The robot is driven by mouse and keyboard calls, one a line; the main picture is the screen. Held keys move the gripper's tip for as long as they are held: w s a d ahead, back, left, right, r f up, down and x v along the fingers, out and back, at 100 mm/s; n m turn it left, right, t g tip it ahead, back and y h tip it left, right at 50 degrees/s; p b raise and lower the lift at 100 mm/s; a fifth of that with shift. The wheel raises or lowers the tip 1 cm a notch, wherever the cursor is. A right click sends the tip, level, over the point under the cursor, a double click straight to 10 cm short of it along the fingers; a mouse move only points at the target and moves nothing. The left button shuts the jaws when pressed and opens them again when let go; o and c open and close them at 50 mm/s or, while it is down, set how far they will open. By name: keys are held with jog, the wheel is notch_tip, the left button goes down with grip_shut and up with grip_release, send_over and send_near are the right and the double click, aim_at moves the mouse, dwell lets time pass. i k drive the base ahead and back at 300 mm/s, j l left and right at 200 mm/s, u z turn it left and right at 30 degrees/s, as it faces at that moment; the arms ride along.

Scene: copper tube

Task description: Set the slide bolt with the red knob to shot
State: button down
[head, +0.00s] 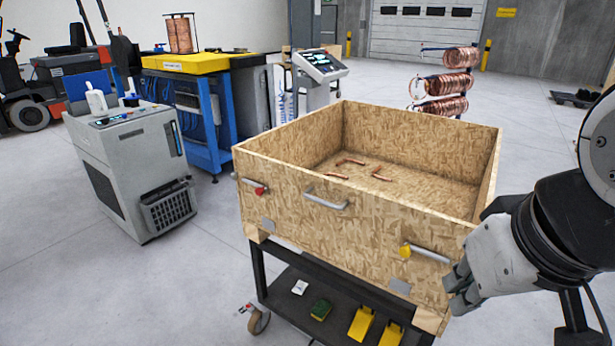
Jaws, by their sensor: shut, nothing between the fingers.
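The slide bolt with the red knob (260,191) is on the left end of the front wall of an open chipboard crate (375,229). Its silver bar shows beside the knob; whether it is shot is too small to tell. A second bolt with a yellow knob (405,251) is at the right end of the same wall. My gripper (456,291) is beside the crate's front right corner, below the yellow-knob bolt and far to the right of the red knob. Its fingers are shut and empty. I cannot tell whether it touches the crate.
A silver handle (327,203) sticks out from the front wall between the bolts. Several copper pieces (351,161) lie in the crate. It stands on a black wheeled cart (283,301). A grey machine (131,163) stands to the left. The floor before the cart's left side is clear.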

aim_at(259, 191)
jog(key=j+u, duration=0.1)
jog(key=j, duration=0.3)
jog(key=i+j+u, duration=0.15)
jog(key=j, duration=0.2)
jog(key=j+u, duration=0.1)
jog(key=j, duration=0.3)
jog(key=i+j+u, duration=0.1)
jog(key=j, duration=0.25)
